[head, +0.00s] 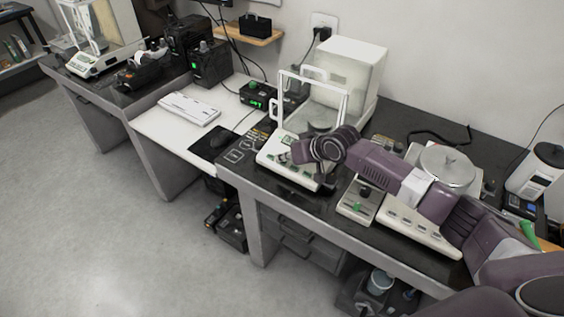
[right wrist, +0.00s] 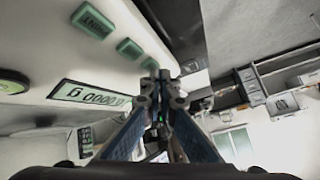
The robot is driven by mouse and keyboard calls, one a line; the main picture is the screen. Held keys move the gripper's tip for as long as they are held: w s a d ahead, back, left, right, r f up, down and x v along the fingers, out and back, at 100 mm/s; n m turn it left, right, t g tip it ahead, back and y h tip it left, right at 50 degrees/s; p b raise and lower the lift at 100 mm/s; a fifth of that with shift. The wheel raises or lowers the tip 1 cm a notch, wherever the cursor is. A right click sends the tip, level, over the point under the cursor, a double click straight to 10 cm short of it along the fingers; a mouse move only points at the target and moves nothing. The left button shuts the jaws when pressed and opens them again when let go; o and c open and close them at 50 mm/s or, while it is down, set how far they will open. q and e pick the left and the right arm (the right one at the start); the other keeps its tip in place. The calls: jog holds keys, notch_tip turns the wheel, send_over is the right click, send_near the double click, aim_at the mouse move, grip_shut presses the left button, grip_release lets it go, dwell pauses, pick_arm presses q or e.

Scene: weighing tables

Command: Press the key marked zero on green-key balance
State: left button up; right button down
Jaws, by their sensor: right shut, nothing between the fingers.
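The green-key balance (head: 273,158) is a white balance with a glass draft shield, in the middle of the head view. Its green keys (right wrist: 130,47) and its display (right wrist: 90,95), lit with zeros, show upside down in the right wrist view. My right gripper (head: 326,180) reaches over the balance's front panel from the right. It also shows in the right wrist view (right wrist: 160,84), shut and empty, its tips close to the end of the key row. I cannot tell whether they touch the panel. My left gripper is out of view.
A balance with a round steel pan (head: 447,168) stands right, partly behind my right arm. A small box with a green button (head: 357,206) sits near the front edge. A keyboard (head: 190,108) lies on the lower white desk. Another shielded balance (head: 92,62) stands far left.

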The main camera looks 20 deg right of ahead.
jog(key=shift+f, duration=0.3)
dwell(0.5)
jog(key=shift+s+a+r+p, duration=0.1)
jog(key=shift+r+p, duration=0.7)
jog(key=shift+p, duration=0.15)
jog(key=r+p, duration=0.1)
jog(key=p, duration=0.1)
jog(key=r+p, duration=0.2)
jog(key=s+a+r+p, duration=0.1)
jog(key=shift+a+r+p, duration=0.1)
jog(key=shift+r+p, duration=0.3)
jog(key=shift+w, duration=0.1)
jog(key=shift+f, duration=0.1)
